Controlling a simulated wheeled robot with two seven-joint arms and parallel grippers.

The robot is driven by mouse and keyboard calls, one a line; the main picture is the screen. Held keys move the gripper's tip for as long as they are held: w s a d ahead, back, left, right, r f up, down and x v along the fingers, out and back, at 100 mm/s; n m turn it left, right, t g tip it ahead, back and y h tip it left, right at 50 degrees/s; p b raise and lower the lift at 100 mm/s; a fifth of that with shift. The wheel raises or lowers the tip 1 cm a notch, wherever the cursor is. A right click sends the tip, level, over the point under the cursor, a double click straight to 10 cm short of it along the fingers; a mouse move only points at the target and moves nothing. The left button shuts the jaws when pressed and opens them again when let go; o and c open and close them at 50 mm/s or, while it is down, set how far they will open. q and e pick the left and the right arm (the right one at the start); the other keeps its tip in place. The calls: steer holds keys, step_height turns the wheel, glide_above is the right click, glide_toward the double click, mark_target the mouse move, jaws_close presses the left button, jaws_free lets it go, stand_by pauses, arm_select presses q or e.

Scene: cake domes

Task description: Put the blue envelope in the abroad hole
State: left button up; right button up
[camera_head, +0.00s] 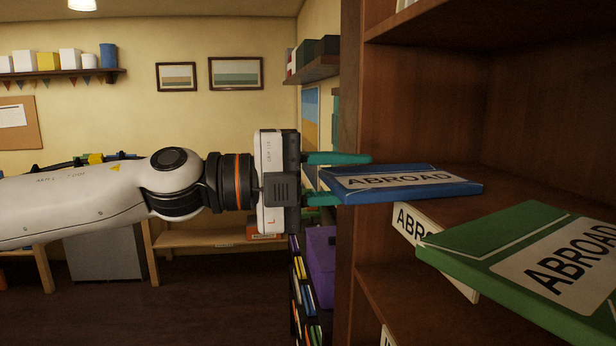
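The blue envelope (452,187), with a white ABROAD label, is level at the mouth of a wooden compartment, over or on its shelf board (500,193). Its left end is between the teal fingers of my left gripper (328,178), which appears shut on it. One finger is at its far side, the other at its near left corner, partly hidden. A white sign (408,219) on the shelf edge below begins "ABR"; the green envelope hides the rest. My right gripper is out of view.
A green envelope (482,240), also labelled ABROAD, is close in front at lower right; what supports it is not visible. The wooden upright (350,110) bounds the compartment on the left. A purple binder (321,265) is behind it. The compartment's interior looks empty.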

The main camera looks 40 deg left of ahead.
arm_select(q)
steer(key=shift+s+a+f+b, duration=0.15)
steer(key=shift+s+a+b, duration=0.15)
steer(key=shift+b, duration=0.1)
steer(key=b+v, duration=0.6)
steer(key=v, duration=0.5)
